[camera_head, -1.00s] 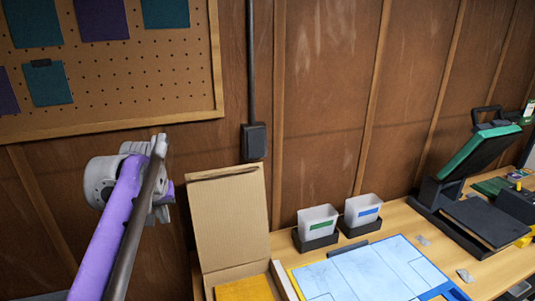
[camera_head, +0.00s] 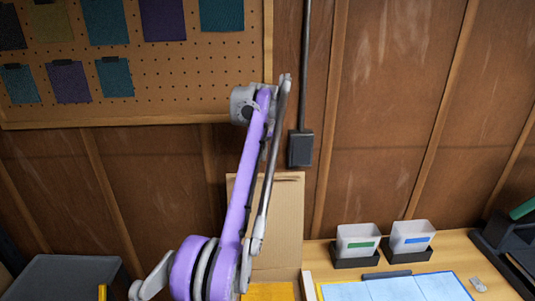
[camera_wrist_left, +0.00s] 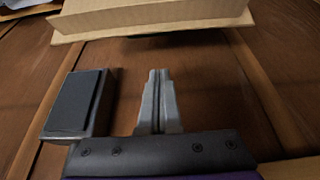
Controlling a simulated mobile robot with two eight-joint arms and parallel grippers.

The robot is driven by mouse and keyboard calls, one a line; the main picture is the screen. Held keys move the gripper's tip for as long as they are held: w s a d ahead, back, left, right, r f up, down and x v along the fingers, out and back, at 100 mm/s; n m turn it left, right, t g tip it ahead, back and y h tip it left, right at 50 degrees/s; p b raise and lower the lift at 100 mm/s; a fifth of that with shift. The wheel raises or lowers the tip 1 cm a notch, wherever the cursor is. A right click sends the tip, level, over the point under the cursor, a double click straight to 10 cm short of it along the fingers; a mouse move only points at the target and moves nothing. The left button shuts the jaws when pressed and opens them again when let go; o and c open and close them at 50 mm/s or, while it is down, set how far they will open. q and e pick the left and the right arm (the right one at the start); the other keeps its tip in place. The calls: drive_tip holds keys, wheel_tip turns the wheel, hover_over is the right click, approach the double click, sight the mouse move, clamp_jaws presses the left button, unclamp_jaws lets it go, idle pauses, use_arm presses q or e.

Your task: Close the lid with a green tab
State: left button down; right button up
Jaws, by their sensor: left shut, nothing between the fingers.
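A tan cardboard lid (camera_head: 290,225) stands upright and open against the wood wall. It also shows at the top of the left wrist view (camera_wrist_left: 150,15), with a dark greenish strip (camera_wrist_left: 178,36) along its edge, possibly the tab. No clearly green tab shows on the lid in the head view. My left gripper (camera_head: 285,82) is above the lid's top edge in the head view, and my arm covers the lid's left part. Its fingers show shut and empty in the wrist view (camera_wrist_left: 158,78), apart from the cardboard. My right gripper is out of view.
A black wall box (camera_head: 300,149) with a conduit is close to the right of my left gripper. Two white bins (camera_head: 357,240) (camera_head: 411,237) stand on the bench. A pegboard (camera_head: 160,98) hangs at upper left. A grey container (camera_head: 60,278) is at lower left.

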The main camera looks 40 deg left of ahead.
use_arm(q)
drive_tip(key=f, duration=0.1)
drive_tip(key=f+b, duration=0.1)
drive_tip(key=f, duration=0.1)
drive_tip(key=s+d+f+b, duration=0.1)
drive_tip(key=shift+f, duration=0.4)
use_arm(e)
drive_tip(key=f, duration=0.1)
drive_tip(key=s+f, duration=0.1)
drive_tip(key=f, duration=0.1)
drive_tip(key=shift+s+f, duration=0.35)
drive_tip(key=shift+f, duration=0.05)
use_arm(q)
drive_tip(key=shift+d, duration=0.15)
